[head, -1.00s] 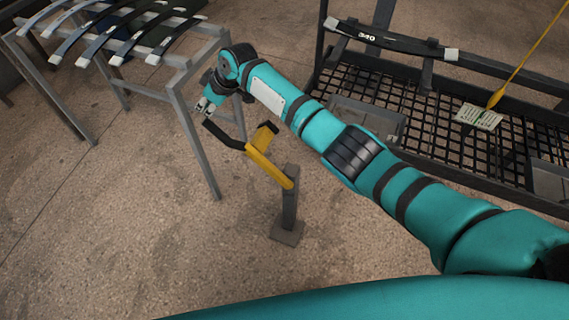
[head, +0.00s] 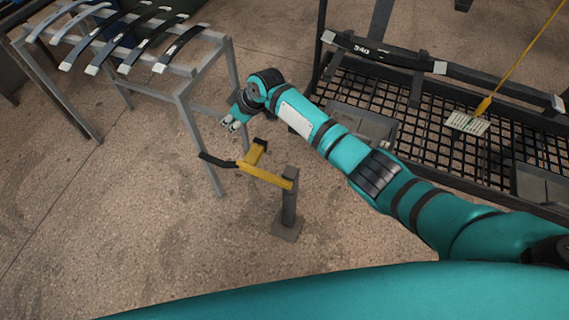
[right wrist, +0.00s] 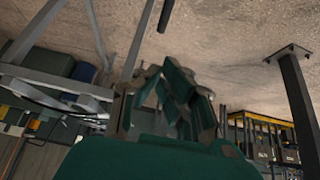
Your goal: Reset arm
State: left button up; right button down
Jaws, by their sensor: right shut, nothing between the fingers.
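My right arm crosses the head view from the lower right, and its teal gripper (head: 233,124) hangs just above and left of a yellow lever with a black handle (head: 262,174). The lever sits on a short grey post (head: 289,205) standing on the floor. The gripper is apart from the lever, shut and empty. In the right wrist view the gripper's fingers (right wrist: 172,95) show close together, with nothing between them. The left gripper is out of sight.
A grey rack (head: 188,92) bearing several curved dark springs (head: 140,38) stands at the upper left. A dark mesh rack (head: 470,160) with a spring marked 340 (head: 385,52), grey bins (head: 365,125) and a tag on a yellow cord (head: 467,123) stands at the right.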

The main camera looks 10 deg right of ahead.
dwell(0.5)
jog(key=s+d+f+m+h, duration=0.1)
jog(key=s+d+f+m, duration=0.1)
jog(key=s+d+f, duration=0.6)
jog(key=s+d+f+m+h, duration=0.15)
jog(key=s+f, duration=0.35)
jog(key=f, duration=0.8)
jog(key=s+d+f+m+h, duration=0.1)
jog(key=s+d+f+m, duration=0.2)
jog(key=s+d+f, duration=0.5)
jog(key=s+d+f+g, duration=0.1)
jog(key=s+d+f, duration=0.2)
jog(key=s, duration=0.8)
jog(key=s+d+f+m+g+h, duration=0.1)
jog(key=s+d+f, duration=0.2)
jog(key=s, duration=0.9)
jog(key=s+d+f+m+h, duration=0.1)
jog(key=s+d+f, duration=0.2)
jog(key=s+f, duration=0.5)
jog(key=s, duration=0.4)
jog(key=shift+d+f+g, duration=0.2)
jog(key=shift+d+g, duration=0.2)
